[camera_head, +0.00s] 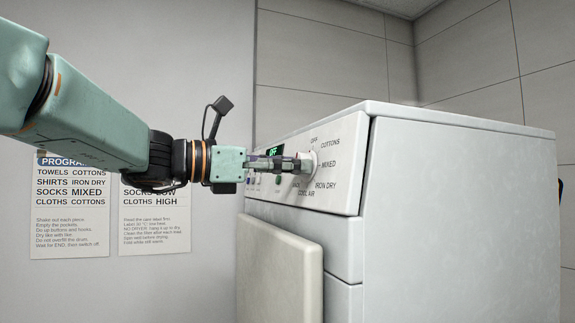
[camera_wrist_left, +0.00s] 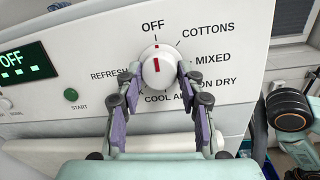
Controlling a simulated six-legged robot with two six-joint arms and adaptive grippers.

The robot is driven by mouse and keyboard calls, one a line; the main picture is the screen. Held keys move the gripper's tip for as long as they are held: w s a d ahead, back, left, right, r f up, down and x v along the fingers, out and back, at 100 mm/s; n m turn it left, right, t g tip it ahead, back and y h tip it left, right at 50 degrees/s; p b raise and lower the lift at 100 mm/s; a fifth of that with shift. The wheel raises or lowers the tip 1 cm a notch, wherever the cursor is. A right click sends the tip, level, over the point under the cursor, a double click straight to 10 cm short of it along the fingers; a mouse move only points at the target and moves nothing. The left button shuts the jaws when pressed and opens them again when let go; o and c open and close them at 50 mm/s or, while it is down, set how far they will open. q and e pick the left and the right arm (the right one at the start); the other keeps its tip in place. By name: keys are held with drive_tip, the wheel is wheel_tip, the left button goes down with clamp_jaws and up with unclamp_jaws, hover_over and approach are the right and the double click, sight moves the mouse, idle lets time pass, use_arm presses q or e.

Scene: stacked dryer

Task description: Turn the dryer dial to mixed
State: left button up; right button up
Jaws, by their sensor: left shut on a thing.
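The white dial (camera_wrist_left: 157,70) is on the dryer's control panel, and its red line points up at OFF. Around it are the labels OFF, COTTONS, MIXED, IRON DRY, COOL AIR and REFRESH; IRON DRY is partly hidden by a finger. MIXED (camera_wrist_left: 212,59) is at the dial's upper right. My left gripper (camera_wrist_left: 160,78) is shut on the dial, one finger on each side. In the head view, my left gripper (camera_head: 300,163) reaches the dial (camera_head: 309,162) from the left. My right gripper is not in view.
The display (camera_wrist_left: 27,63) reads OFF, and a green START button (camera_wrist_left: 70,94) is left of the dial. The dryer (camera_head: 455,215) has a pale door (camera_head: 280,270) below the panel. Printed notices (camera_head: 70,205) hang on the wall behind my left arm.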

use_arm(q)
drive_tip(key=shift+c, duration=1.1)
drive_tip(key=shift+a, duration=0.1)
drive_tip(key=m+g+b, duration=0.1)
drive_tip(key=m, duration=0.5)
drive_tip(key=m+g+b, duration=0.1)
drive_tip(key=m+b, duration=0.1)
drive_tip(key=m, duration=0.5)
drive_tip(key=m+g+b, duration=0.1)
drive_tip(key=m+g, duration=0.1)
drive_tip(key=m, duration=0.5)
drive_tip(key=shift+w+a+r+b, duration=0.1)
drive_tip(key=shift+w+b, duration=0.15)
drive_tip(key=shift+b, duration=0.05)
